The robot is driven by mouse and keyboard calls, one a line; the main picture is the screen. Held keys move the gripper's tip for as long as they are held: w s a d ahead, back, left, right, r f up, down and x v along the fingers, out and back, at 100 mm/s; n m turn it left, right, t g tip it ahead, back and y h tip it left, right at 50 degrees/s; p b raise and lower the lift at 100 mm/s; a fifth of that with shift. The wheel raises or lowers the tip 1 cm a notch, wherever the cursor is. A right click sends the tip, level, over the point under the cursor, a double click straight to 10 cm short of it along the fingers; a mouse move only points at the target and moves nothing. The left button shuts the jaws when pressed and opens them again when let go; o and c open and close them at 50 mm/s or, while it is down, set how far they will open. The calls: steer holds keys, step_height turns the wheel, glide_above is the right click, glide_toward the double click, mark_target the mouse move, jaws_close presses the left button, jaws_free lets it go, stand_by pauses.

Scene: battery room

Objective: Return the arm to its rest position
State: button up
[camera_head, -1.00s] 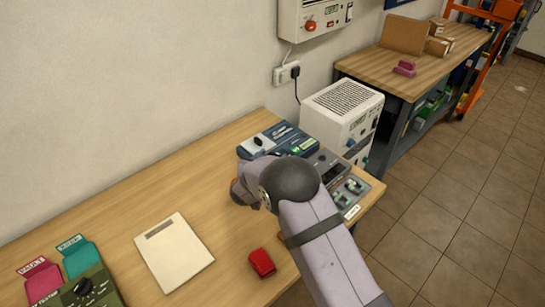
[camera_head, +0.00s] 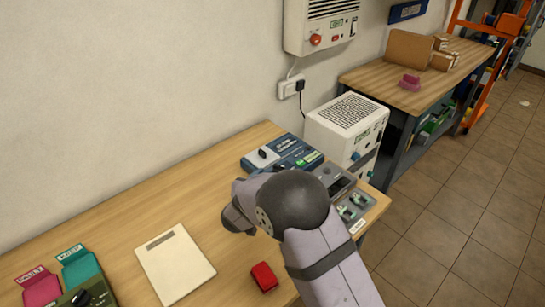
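My arm (camera_head: 318,245) reaches in from the lower right of the head view, over the near right part of the wooden table (camera_head: 120,217). Its dark rounded joint (camera_head: 292,201) sits in front of the blue and grey devices. My gripper does not show; the arm's far end is hidden or turned away behind the joint, so its fingers cannot be seen.
A red block (camera_head: 264,277) lies beside the arm. A white pad (camera_head: 175,264) lies left of it. Blue device (camera_head: 283,153), grey device (camera_head: 355,207) and white vented unit (camera_head: 345,127) stand right. Pink (camera_head: 40,287) and teal (camera_head: 79,268) holders sit left. The table's back left is clear.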

steer(key=s+d+n+g+y+p, duration=0.1)
steer(key=s+d+g, duration=0.3)
steer(key=s, duration=0.7)
steer(key=s+d+r+n+g+y+p, duration=0.1)
steer(key=s+d+g, duration=0.3)
steer(key=s+d, duration=0.5)
steer(key=s+d+r+n+g+y+p, duration=0.1)
steer(key=s+d+g, duration=0.4)
steer(key=s, duration=0.9)
steer(key=shift+d+r+y+p, duration=0.25)
steer(key=shift+d+y+p, duration=0.05)
steer(key=shift+d, duration=0.5)
